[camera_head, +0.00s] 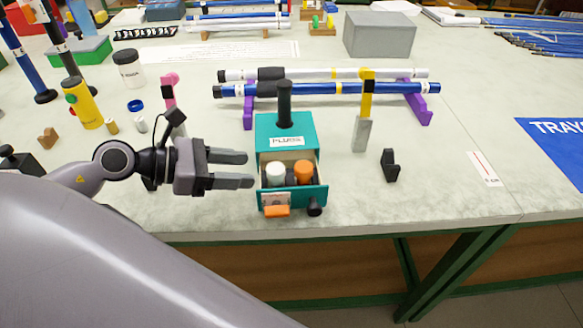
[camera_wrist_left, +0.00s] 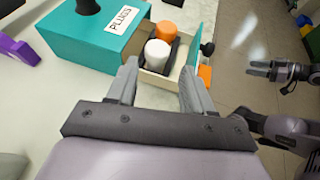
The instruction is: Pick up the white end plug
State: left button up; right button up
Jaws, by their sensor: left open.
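The white end plug (camera_head: 275,173) stands upright in the open drawer (camera_head: 291,198) of a teal box (camera_head: 285,127) labelled PLUGS. It also shows in the left wrist view (camera_wrist_left: 157,53), just beyond my fingertips. An orange plug (camera_head: 303,171) stands beside it, and a black piece sits by them in the drawer, partly hidden. My left gripper (camera_head: 248,170) is open and empty at the drawer's left side, its fingers pointing at the white plug. The left wrist view shows the fingers (camera_wrist_left: 159,68) apart, with nothing between them. My right gripper (camera_wrist_left: 255,70) shows small there, its fingers seemingly apart.
Behind the box, a white rod and a blue rod (camera_head: 390,88) lie on purple supports. A black post (camera_head: 285,104) rises from the box top. A yellow bottle (camera_head: 82,104) stands at the left. The bench is mostly clear right of the drawer, near a black bracket (camera_head: 390,168).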

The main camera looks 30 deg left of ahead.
aim_at(272, 169)
pick_arm(q)
jog(key=shift+w+d+f, duration=0.1)
jog(key=shift+w+d, duration=0.05)
jog(key=shift+w, duration=0.5)
jog(key=shift+p+x, duration=0.45)
jog(key=shift+x, duration=2.9)
jog(key=shift+s+d, duration=0.1)
jog(key=shift+s, duration=0.05)
jog(key=c, duration=0.7)
